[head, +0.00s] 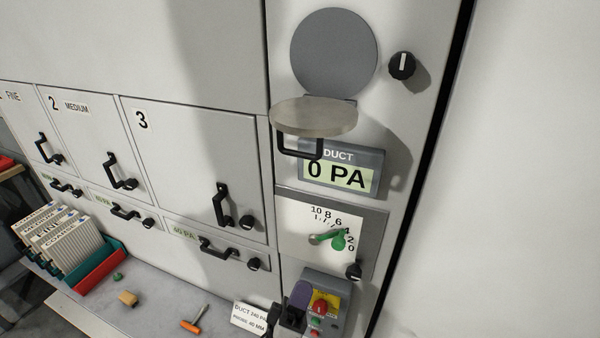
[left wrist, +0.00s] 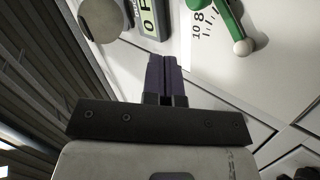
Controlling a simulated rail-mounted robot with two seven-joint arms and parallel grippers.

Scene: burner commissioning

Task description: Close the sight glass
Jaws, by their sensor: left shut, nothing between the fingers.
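The sight glass is a round grey disc (head: 334,52) on the upper panel. Its round cover (head: 314,116) is hinged at the lower edge and hangs open, sticking out nearly level. A black handle (head: 300,150) shows under the cover. In the left wrist view the cover is the pale disc (left wrist: 101,20) at top left. My left gripper (head: 300,293) is low in front of the panel, beside the red-button box, well below the cover. Its purple fingers (left wrist: 163,72) are shut and empty. My right gripper is in neither view.
Below the cover are the duct display (head: 342,178) reading 0 PA and a dial with a green lever (head: 338,240). A black knob (head: 402,66) is right of the glass. The red-button box (head: 322,305) is close to my gripper. Handled doors fill the left.

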